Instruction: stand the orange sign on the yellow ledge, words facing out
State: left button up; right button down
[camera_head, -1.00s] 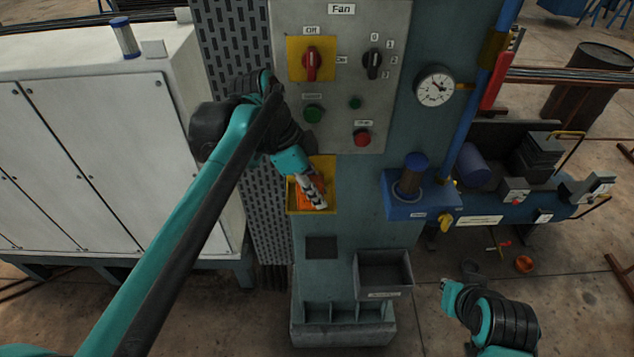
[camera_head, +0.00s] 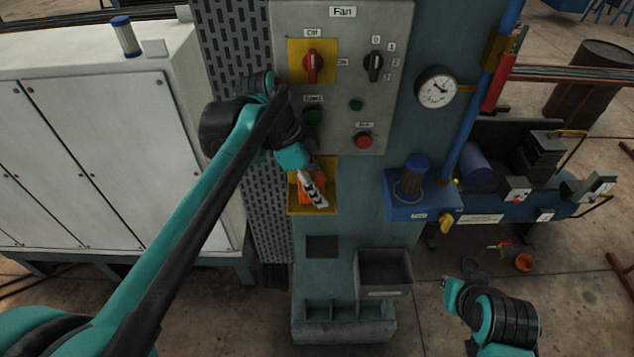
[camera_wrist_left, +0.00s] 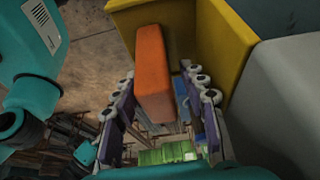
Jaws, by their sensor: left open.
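The orange sign (camera_wrist_left: 152,75) stands between the two open fingers of my left gripper (camera_wrist_left: 160,115) in the left wrist view. It is beside the yellow ledge (camera_wrist_left: 210,45), and I see no words on the side that shows. In the head view my left gripper (camera_head: 313,188) is in front of the yellow ledge (camera_head: 328,209) and hides part of the orange sign (camera_head: 303,190). I cannot tell if the sign rests fully on the ledge. My right gripper (camera_head: 447,284) is low at the right, away from the panel; its fingers are too small to read.
The Fan panel (camera_head: 340,110) with knobs and buttons is above the ledge. A grey open bin (camera_head: 384,272) and a compartment tray (camera_head: 343,325) are below. A blue bracket with a cylinder (camera_head: 415,195) and a gauge (camera_head: 436,87) are at the right.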

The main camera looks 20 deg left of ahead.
pick_arm(q)
jog(key=shift+r, duration=0.3)
jog(key=b+v, duration=0.1)
jog(key=v, duration=1)
jog(key=shift+a+r, duration=0.25)
jog(key=shift+r, duration=0.05)
